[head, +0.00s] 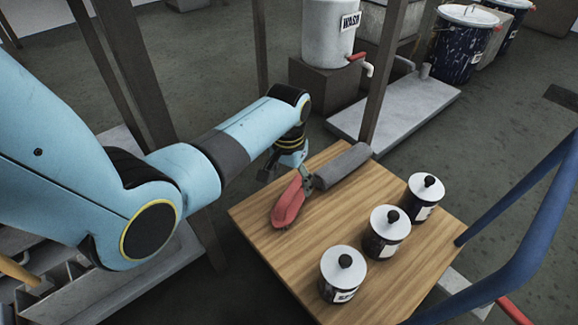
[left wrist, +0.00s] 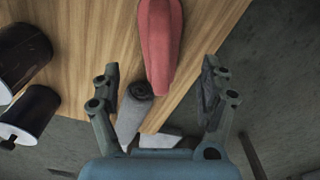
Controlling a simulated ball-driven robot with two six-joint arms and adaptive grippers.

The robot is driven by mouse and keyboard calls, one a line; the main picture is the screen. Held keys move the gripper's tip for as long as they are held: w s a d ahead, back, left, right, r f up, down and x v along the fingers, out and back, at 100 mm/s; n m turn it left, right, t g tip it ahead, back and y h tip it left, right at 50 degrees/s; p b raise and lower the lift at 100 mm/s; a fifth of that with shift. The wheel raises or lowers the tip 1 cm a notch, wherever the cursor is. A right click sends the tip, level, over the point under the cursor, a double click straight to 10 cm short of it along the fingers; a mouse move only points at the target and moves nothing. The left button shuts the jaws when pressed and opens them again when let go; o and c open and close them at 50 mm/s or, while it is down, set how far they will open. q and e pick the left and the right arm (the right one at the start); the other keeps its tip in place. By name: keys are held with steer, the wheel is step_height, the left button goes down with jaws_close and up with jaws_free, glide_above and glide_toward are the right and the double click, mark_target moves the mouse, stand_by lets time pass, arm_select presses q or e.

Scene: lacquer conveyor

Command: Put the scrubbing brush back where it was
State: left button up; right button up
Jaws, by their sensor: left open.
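A smooth red elongated thing (head: 288,202), which looks like the scrubbing brush, lies on the wooden tabletop (head: 262,232) near its left edge. No bristles show. It also shows at the top of the left wrist view (left wrist: 160,40). My left gripper (head: 289,176) is open and empty at the brush's far end. In the left wrist view its spread fingers (left wrist: 160,80) stand on either side of the brush's tip. I cannot tell the height gap. A grey roll (head: 342,166) lies just beyond the brush. My right gripper is not in view.
Three lidded canisters (head: 343,274) stand in a row along the table's right side. Blue rails (head: 532,232) rise at the right. A dark post (head: 384,75) stands behind the table, with a white tank (head: 328,35) beyond. Bare tabletop lies between brush and canisters.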

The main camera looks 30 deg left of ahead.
arm_select(q)
steer(key=shift+r+p, duration=0.3)
steer(key=shift+r, duration=0.45)
steer(key=shift+r+p, duration=0.55)
steer(key=shift+r, duration=0.25)
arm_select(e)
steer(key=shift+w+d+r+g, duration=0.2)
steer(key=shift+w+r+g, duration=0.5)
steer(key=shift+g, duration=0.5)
arm_select(q)
steer(key=shift+s+f, duration=0.25)
steer(key=shift+s, duration=0.1)
steer(key=s+a+f+t, duration=0.1)
steer(key=s+t, duration=0.3)
steer(key=s, duration=1.2)
steer(key=s+d+r+m+t, duration=0.1)
steer(key=s+r+t, duration=0.3)
steer(key=s+r, duration=0.6)
step_height(320, 180, up, 2)
